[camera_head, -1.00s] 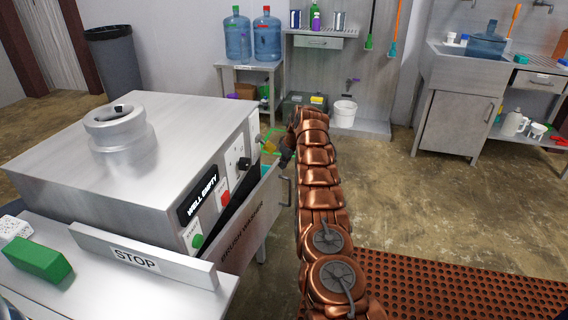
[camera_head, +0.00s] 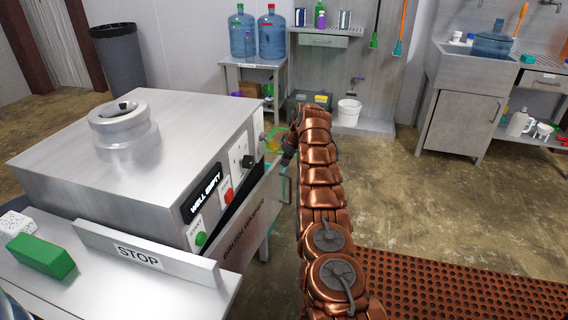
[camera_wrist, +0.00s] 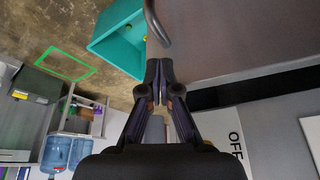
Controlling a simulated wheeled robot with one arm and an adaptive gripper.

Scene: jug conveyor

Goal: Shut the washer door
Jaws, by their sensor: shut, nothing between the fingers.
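The washer door (camera_head: 246,226), a grey panel lettered "BRUSH WASHER", stands partly open on the front of the steel washer (camera_head: 90,180). A dark gap shows between door and body. My gripper (camera_head: 287,150) is at the door's far end in the head view, partly hidden by my arm. In the wrist view the shut, empty fingertips (camera_wrist: 160,78) are at the edge of the door (camera_wrist: 230,40), close to its curved handle (camera_wrist: 157,22). I cannot tell whether they touch it.
A teal bin (camera_wrist: 112,42) lies below beside the door. A "STOP" bar (camera_head: 140,255) and green block (camera_head: 40,257) are on the near counter. A perforated brown mat (camera_head: 450,290) lies at right. Open floor (camera_head: 400,190) stretches beyond my arm.

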